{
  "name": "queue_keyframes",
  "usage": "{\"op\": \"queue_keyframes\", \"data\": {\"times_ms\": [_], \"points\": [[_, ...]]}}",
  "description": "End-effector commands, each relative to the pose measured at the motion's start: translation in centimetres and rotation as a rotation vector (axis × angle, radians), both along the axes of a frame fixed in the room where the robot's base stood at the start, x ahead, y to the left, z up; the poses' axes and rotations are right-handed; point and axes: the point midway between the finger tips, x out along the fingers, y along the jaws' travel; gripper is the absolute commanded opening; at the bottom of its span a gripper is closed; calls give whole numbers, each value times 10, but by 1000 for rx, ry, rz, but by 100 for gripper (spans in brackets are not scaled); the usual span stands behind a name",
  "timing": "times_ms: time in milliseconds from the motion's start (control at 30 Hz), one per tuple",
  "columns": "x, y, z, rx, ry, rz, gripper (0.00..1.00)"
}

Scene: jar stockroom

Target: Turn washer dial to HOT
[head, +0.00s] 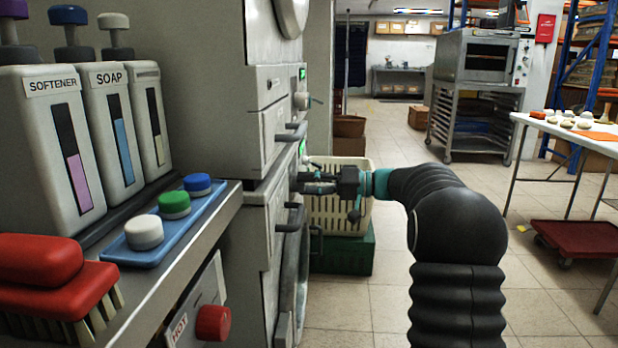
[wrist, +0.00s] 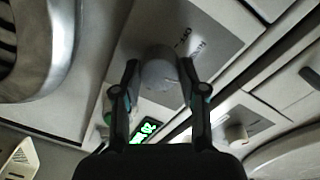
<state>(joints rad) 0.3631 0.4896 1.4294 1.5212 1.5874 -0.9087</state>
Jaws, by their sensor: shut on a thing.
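My gripper (head: 312,183) reaches from the right to the front of the lower washer (head: 262,215) in the head view. In the wrist view my gripper (wrist: 159,82) is shut on a round grey dial (wrist: 160,68), one finger on each side. In the head view my gripper hides the dial.
Door handles (head: 291,220) stick out below my gripper. A cream basket (head: 335,215) on a green crate (head: 343,255) stands just behind. A red knob (head: 213,323) beside a HOT label is at the lower left. Another dial (head: 302,100) is above.

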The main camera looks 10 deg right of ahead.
Motion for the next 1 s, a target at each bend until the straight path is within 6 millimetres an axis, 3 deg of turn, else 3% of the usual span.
{"op": "queue_keyframes", "data": {"times_ms": [1000], "points": [[2,0,3,300,919,0,7]]}}
